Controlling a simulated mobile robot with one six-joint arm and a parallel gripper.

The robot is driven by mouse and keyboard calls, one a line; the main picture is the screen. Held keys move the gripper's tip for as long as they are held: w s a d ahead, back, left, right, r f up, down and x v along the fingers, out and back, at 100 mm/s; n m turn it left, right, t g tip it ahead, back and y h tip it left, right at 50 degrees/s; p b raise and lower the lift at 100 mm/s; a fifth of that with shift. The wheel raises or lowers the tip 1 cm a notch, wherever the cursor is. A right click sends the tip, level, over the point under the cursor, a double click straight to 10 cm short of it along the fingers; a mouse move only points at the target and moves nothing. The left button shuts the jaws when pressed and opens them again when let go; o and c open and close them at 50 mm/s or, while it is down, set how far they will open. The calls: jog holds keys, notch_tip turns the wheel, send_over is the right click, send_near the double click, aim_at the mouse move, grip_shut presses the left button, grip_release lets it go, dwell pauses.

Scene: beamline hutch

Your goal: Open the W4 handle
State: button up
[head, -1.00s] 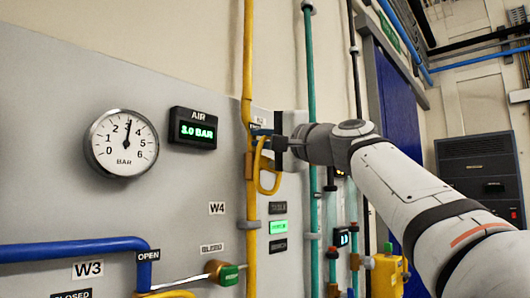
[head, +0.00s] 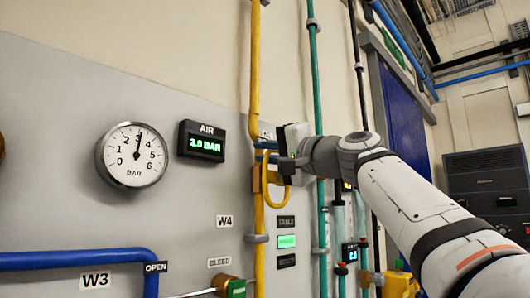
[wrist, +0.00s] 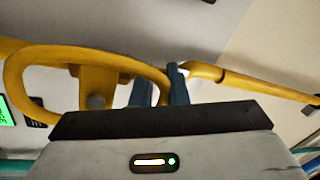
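The W4 label (head: 224,221) is on the grey panel, left of a vertical yellow pipe (head: 255,75). A yellow loop handle (head: 272,205) hangs at the valve on this pipe, above and right of the label. My gripper (head: 266,158) is at the upper part of the loop. In the wrist view, the loop handle (wrist: 14,82) spans the left and middle, with its right end between the two blue fingers of my gripper (wrist: 160,90). One finger is inside the loop, the other outside. Whether they press on it is unclear.
A round gauge (head: 133,155) and an AIR display (head: 202,142) reading 3.0 BAR are on the panel at left. A blue pipe (head: 75,258) runs above the W3 label (head: 96,281). Teal pipes (head: 315,70) stand close right of the handle, near my arm.

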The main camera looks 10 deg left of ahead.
jog(key=o, duration=0.3)
jog(key=shift+o, duration=0.2)
jog(key=w+d+f+m+t+h+p, duration=0.1)
jog(key=w+d+f+m+h+p, duration=0.15)
jog(key=m+p, duration=0.75)
jog(key=w+d+f+m+h+p, duration=0.1)
jog(key=w+d+m+h+p, duration=0.15)
jog(key=m+p, duration=0.85)
jog(key=f+b+v, duration=0.2)
jog(key=b+v, duration=0.1)
jog(key=v, duration=0.4)
jog(key=s+d+f+n+g+h+p, duration=0.1)
jog(key=s+f+n+g+h, duration=0.1)
jog(key=f, duration=0.5)
jog(key=s+d+f+n+g+h+p, duration=0.1)
jog(key=s+f+n+g+h+p, duration=0.1)
jog(key=s+f+n, duration=0.3)
jog(key=s+d+f+n+g+h+p, duration=0.1)
jog(key=s+f+n+g, duration=0.2)
jog(key=f+n, duration=0.4)
notch_tip(320, 180, down, 3)
jog(key=shift+s+d+r+h+p, duration=0.1)
jog(key=shift+s+d+h+p, duration=0.25)
jog(key=shift+s, duration=0.3)
